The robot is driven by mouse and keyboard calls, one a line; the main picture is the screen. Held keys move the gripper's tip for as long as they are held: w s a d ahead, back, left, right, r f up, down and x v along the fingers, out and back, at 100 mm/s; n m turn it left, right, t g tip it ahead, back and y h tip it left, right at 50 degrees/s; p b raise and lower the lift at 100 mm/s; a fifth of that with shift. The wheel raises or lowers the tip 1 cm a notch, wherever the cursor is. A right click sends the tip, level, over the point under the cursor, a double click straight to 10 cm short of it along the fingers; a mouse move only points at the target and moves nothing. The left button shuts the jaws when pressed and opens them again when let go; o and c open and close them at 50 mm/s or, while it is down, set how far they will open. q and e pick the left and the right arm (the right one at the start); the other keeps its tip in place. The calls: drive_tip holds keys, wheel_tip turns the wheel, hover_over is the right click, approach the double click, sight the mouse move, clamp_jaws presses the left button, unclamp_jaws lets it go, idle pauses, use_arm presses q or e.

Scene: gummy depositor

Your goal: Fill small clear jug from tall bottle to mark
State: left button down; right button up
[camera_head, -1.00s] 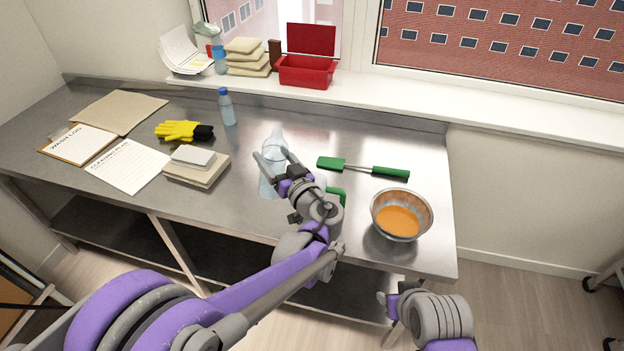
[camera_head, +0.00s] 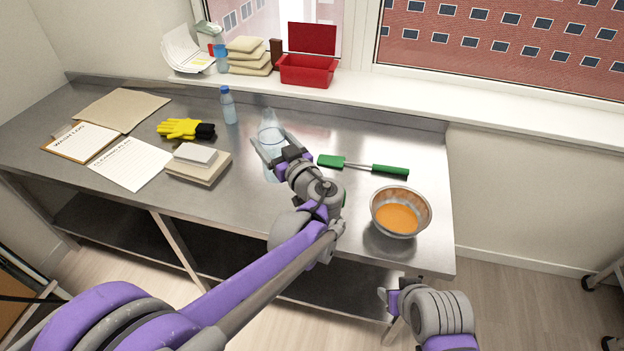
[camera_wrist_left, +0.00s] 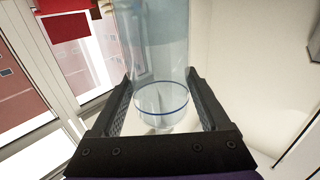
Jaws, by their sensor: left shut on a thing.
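The tall clear bottle (camera_head: 271,174) is upright or nearly so over the middle of the bench, with a narrow top and a pale blue tint. My left gripper (camera_head: 268,149) is shut on it. In the left wrist view the clear bottle (camera_wrist_left: 160,50) stands between the two fingers (camera_wrist_left: 160,112), with a blue ring around it. I cannot make out the small clear jug; my left arm covers the bench to the right of the bottle. My right gripper (camera_head: 387,298) is low in front of the bench, apart from everything; its jaws are unclear.
A steel bowl (camera_head: 425,207) of orange liquid stands near the right front edge. A green spatula (camera_head: 362,167) lies behind it.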

use_arm(q)
drive_tip(key=s, duration=0.8)
idle(0.4)
